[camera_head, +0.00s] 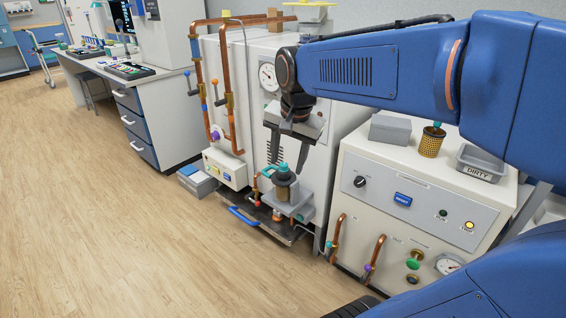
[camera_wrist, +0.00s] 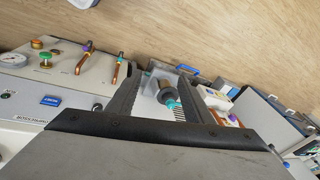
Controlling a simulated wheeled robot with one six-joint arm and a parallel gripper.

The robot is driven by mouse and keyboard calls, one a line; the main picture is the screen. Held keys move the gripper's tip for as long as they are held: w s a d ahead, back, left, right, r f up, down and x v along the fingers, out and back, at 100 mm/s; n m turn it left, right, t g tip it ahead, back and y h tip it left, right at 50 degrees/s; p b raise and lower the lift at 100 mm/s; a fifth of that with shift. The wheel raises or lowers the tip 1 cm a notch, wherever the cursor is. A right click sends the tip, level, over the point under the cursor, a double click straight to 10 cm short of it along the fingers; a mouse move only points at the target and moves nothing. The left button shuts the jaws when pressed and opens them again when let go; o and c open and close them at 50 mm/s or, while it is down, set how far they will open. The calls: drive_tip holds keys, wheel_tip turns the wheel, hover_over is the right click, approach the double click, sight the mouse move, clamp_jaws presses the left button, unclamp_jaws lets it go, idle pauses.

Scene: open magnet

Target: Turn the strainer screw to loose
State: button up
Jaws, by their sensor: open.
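The strainer (camera_head: 285,186) is a dark cylindrical housing on a grey block, low on the front of the white cabinet. A teal screw (camera_head: 282,168) sits on its top. My gripper (camera_head: 287,166) is open and points down above the strainer, its fingers apart and empty. In the wrist view the strainer housing (camera_wrist: 164,90) and teal screw (camera_wrist: 172,104) show between my two fingers (camera_wrist: 168,86). I cannot tell whether either finger touches the screw.
A control unit (camera_head: 405,205) stands to the right, bearing a brass mesh basket with a teal top (camera_head: 431,141), a grey box (camera_head: 390,129) and a tray marked DIRTY (camera_head: 481,162). Copper pipes (camera_head: 231,100) run up at the left. A blue handle (camera_head: 243,216) lies below. Floor at left is clear.

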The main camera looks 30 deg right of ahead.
drive_tip(key=w+d+m+g, duration=0.2)
drive_tip(key=w+d+m, duration=0.3)
drive_tip(key=w+m, duration=0.6)
drive_tip(key=m+g, duration=0.1)
drive_tip(key=m, duration=0.6)
hover_over(284, 164)
wheel_tip(284, 164, down, 3)
wheel_tip(284, 164, down, 18)
drive_tip(key=shift+s+a+r, duration=0.1)
drive_tip(key=shift+a+r, duration=0.05)
drive_tip(key=shift+r, duration=0.1)
drive_tip(key=shift+c, duration=0.4)
drive_tip(key=c, duration=1)
